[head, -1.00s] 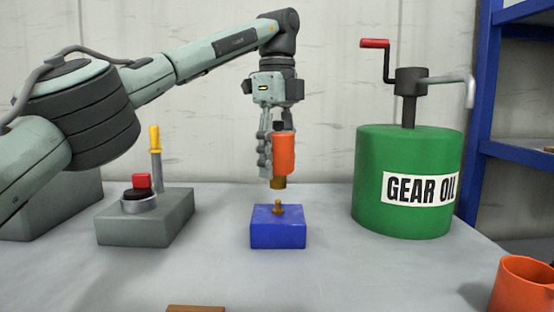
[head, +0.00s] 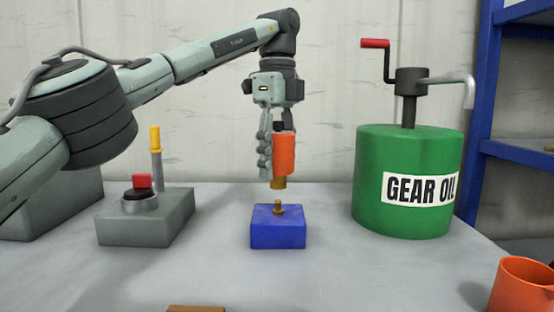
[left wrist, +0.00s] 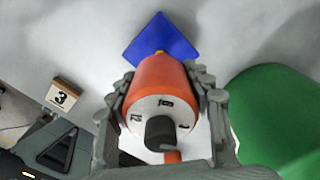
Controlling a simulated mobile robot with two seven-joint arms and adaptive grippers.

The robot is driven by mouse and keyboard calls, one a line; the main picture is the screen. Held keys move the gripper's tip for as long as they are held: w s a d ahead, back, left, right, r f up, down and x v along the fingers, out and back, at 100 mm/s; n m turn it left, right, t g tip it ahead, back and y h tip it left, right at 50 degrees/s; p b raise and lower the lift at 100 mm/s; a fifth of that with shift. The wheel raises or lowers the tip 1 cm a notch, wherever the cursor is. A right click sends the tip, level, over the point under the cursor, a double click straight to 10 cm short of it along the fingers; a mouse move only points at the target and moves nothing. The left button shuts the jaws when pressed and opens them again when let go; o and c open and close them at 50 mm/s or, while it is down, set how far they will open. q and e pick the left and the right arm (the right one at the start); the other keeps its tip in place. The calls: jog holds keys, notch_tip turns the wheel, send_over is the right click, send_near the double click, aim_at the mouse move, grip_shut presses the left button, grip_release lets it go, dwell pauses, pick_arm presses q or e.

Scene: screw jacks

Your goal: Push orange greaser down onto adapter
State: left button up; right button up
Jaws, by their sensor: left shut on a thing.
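The orange greaser (head: 284,153) is upright with its brass tip pointing down. My left gripper (head: 272,150) is shut on it. In the left wrist view the greaser (left wrist: 158,88) sits between both fingers, its dark knob towards the camera. The brass adapter (head: 278,208) stands on top of a blue block (head: 277,235) on the table. The greaser's tip is a short gap above the adapter and looks roughly in line with it. In the left wrist view the blue block (left wrist: 160,38) shows beyond the greaser, which hides most of the adapter. My right gripper is not in view.
A green gear oil drum (head: 395,205) with a crank stands to the right. A grey block (head: 146,222) with a red button and a yellow-topped post stands left. An orange cup (head: 522,288) is at the front right. Table between them is clear.

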aim_at(277, 200)
pick_arm(q)
jog(key=shift+p, duration=0.3)
dwell(0.6)
jog(key=shift+f+b, duration=1.65)
jog(key=shift+f, duration=0.6)
jog(key=o, duration=1.6)
jog(key=shift+r, duration=0.1)
